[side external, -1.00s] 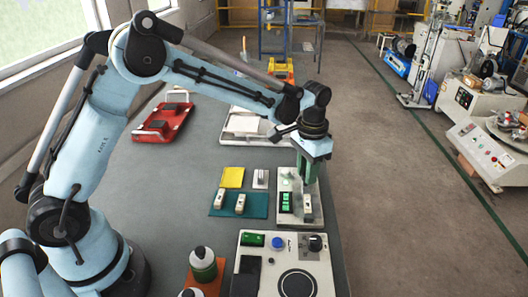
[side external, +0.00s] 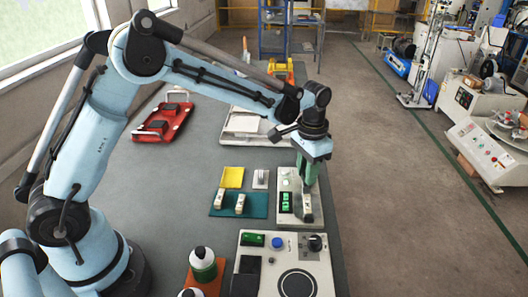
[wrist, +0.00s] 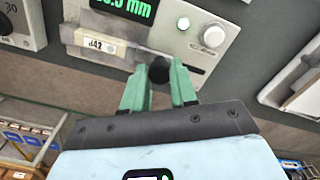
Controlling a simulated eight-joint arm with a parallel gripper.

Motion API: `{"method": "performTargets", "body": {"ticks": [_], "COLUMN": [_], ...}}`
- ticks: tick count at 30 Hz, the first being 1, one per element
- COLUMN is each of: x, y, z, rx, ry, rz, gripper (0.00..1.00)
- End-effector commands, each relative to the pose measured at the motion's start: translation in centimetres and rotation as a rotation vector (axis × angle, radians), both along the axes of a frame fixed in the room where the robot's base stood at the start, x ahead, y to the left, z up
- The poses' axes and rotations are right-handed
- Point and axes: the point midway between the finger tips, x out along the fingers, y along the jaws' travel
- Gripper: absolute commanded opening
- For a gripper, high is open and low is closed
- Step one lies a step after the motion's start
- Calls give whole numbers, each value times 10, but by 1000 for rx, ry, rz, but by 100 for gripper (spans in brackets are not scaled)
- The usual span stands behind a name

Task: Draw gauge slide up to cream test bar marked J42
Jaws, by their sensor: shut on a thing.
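The pale gauge (side external: 285,180) stands near the right table edge, with a lit green display (wrist: 123,8) reading in mm. My gripper (wrist: 158,85) has its green fingers around the black knob (wrist: 158,68) of the gauge slide. In the side view my gripper (side external: 307,205) is low over the front right of the gauge and hides the slide. The cream test bar marked J42 (wrist: 95,43) lies on the gauge, left of the knob in the wrist view. I cannot tell whether the slide touches the bar.
A teal mat (side external: 228,212) with two cream bars and a yellow pad (side external: 232,177) lie left of the gauge. A control panel (side external: 270,268) stands in front. A green bottle (side external: 203,265) stands on an orange tray. A red tray (side external: 160,120) lies farther back.

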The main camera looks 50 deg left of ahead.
Motion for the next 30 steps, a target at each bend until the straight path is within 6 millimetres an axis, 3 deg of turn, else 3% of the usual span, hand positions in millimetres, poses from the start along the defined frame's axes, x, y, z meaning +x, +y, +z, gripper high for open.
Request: {"method": "performTargets", "body": {"ticks": [1, 2, 6, 16, 30], "x": [-2, -2, -2, -1, -1], "y": [-3, -3, -2, -1, -1], "z": [0, 0, 0, 3, 36], "rx": [-5, -5, -4, -2, -1], "ry": [9, 9, 6, 3, 2], "rz": [-3, -3, -2, -1, -1], "gripper": [5, 32, 51, 51, 51]}}
